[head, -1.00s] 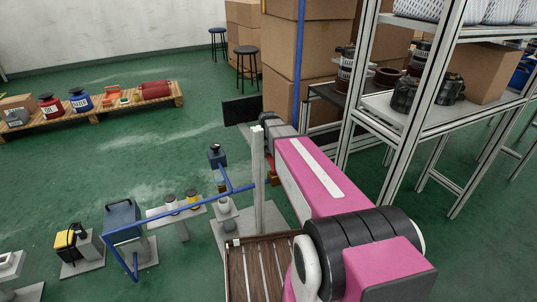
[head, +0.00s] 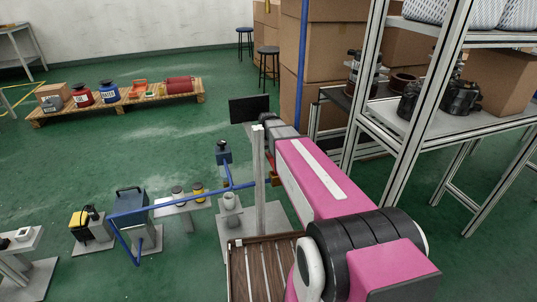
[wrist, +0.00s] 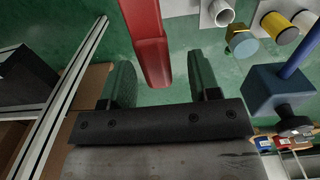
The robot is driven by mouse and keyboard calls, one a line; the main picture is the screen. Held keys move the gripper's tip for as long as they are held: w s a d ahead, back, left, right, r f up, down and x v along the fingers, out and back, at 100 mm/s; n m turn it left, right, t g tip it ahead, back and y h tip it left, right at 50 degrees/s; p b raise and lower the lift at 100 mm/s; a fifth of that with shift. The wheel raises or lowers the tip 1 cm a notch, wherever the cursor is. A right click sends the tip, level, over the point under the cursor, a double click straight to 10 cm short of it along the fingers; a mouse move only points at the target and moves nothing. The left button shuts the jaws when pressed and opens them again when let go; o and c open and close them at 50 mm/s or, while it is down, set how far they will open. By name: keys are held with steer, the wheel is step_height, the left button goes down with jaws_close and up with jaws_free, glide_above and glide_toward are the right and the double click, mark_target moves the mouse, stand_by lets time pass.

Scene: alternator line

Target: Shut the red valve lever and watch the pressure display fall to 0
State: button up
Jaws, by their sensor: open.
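In the wrist view the red valve lever (wrist: 151,50) comes down from the top edge as a long red bar. Its lower end lies between the two dark fingers of my gripper (wrist: 162,65). The fingers are open, with green floor showing at both sides of the lever. I cannot tell whether either finger touches it. A black panel (head: 249,108) beyond the arm may be the pressure display; no reading is legible.
A blue pipe frame (head: 122,222) stands left of the post, near a blue box (head: 131,203) and a yellow-and-black device (head: 80,226). A metal shelf (head: 365,100) with parts stands close right of my arm. A pallet (head: 120,107) lies far left; open floor lies before it.

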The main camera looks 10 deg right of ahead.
step_height(320, 180, up, 11)
stand_by(0.8)
steer(key=shift+f, duration=0.15)
